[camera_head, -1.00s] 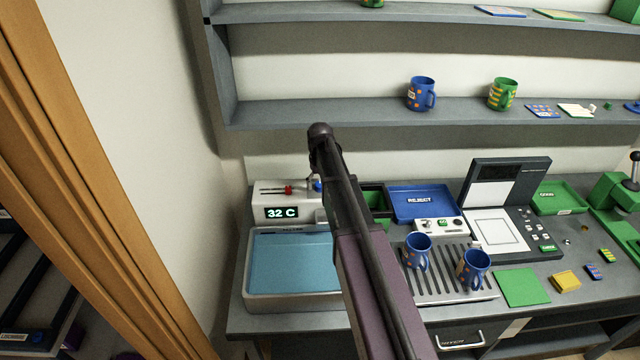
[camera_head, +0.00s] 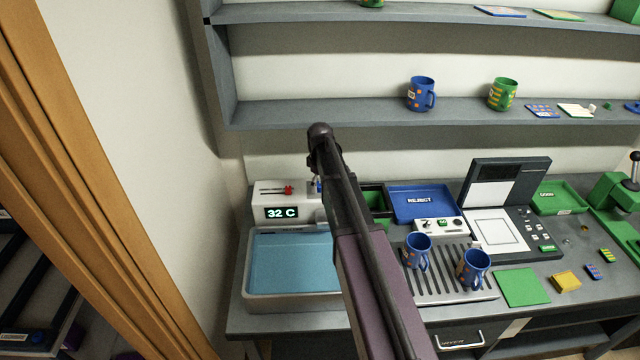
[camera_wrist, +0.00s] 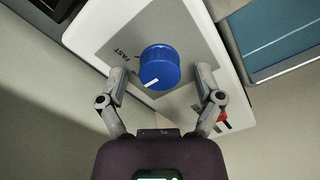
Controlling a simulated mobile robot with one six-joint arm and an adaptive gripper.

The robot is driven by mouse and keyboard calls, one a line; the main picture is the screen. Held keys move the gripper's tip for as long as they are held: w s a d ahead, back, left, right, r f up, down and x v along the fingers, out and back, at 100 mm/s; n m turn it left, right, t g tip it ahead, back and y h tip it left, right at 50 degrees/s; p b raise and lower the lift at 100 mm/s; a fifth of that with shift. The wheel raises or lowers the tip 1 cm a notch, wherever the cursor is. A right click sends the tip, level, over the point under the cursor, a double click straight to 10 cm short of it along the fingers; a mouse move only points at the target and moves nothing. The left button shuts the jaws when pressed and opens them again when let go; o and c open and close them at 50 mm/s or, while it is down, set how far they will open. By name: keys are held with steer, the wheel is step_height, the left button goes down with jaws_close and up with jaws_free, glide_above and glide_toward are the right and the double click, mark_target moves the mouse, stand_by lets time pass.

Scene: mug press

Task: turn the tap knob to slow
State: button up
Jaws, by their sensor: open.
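The blue tap knob (camera_wrist: 160,68) sits on the grey plate of the tap unit in the wrist view. It carries a white pointer mark, which faces the lower left of the picture. The word FAST (camera_wrist: 126,47) is printed to its left; I see no SLOW label. My gripper (camera_wrist: 160,78) is open, with one finger on each side of the knob; I cannot tell whether they touch it. In the head view the tap unit (camera_head: 265,200) reads 32 C, and my arm hides most of the knob.
A red slider (camera_head: 288,190) is on the tap unit, and it also shows near the right finger in the wrist view (camera_wrist: 222,121). A basin of blue water (camera_head: 290,262) lies in front. Blue mugs (camera_head: 417,250) stand on the drip rack to the right.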

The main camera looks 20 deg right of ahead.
mark_target(320, 184)
steer(key=shift+r+p, duration=6.95)
steer(key=s+a+f+m+b, duration=0.4)
steer(key=s+f+b, duration=0.5)
steer(key=s, duration=0.3)
steer(key=s+a+f+m+b, duration=0.4)
steer(key=s+a+f+b, duration=0.2)
steer(key=s+f+b, duration=0.3)
steer(key=s, duration=0.3)
steer(key=shift+s+f, duration=0.15)
steer(key=shift+s, duration=0.2)
